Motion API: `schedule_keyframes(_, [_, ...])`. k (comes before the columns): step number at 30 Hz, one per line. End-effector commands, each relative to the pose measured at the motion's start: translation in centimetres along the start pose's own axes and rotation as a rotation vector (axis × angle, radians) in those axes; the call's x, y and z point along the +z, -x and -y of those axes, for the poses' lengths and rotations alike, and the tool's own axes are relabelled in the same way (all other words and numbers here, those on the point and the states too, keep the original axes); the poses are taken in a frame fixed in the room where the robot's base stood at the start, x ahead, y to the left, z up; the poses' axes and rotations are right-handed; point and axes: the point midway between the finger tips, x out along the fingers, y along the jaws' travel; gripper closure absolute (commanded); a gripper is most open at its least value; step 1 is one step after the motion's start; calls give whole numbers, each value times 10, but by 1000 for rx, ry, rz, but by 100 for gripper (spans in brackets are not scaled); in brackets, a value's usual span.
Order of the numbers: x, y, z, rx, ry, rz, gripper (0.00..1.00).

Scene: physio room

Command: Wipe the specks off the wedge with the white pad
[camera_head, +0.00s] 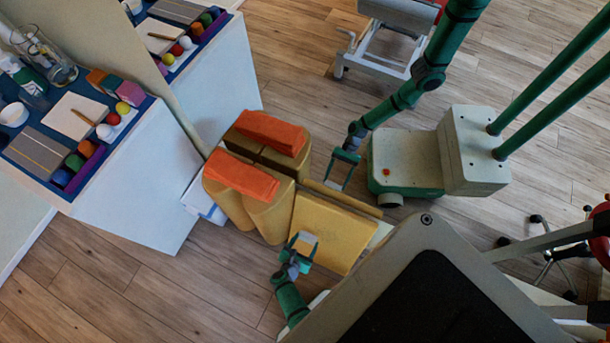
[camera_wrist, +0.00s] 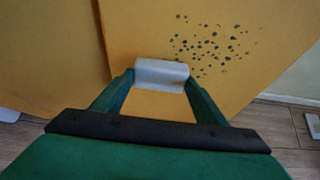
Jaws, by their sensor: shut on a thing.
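The yellow wedge (camera_head: 340,229) stands on the floor in the head view, its broad face toward my arm. In the wrist view the wedge (camera_wrist: 138,32) fills much of the picture, with a cluster of dark specks (camera_wrist: 211,45) on it, just above and to the right of the pad. My gripper (camera_head: 303,246) is shut on the white pad (camera_wrist: 162,73) and holds it in front of the wedge's face. I cannot tell whether the pad touches the face. The specks are too faint to make out in the head view. The pad may hide some specks.
Yellow rolls with an orange block (camera_head: 240,175) on top stand left of the wedge. A white cabinet (camera_head: 140,215) with a blue top holds balls, blocks and glassware. A large mirror behind repeats these things and my body. Wooden floor (camera_head: 120,285) at lower left is clear.

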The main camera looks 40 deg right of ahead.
Motion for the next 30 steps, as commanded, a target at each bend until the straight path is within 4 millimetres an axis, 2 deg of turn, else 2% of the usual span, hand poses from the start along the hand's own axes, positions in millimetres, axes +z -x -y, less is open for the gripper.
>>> schedule_keyframes(30, [6, -13, 0, 0, 0, 1, 52])
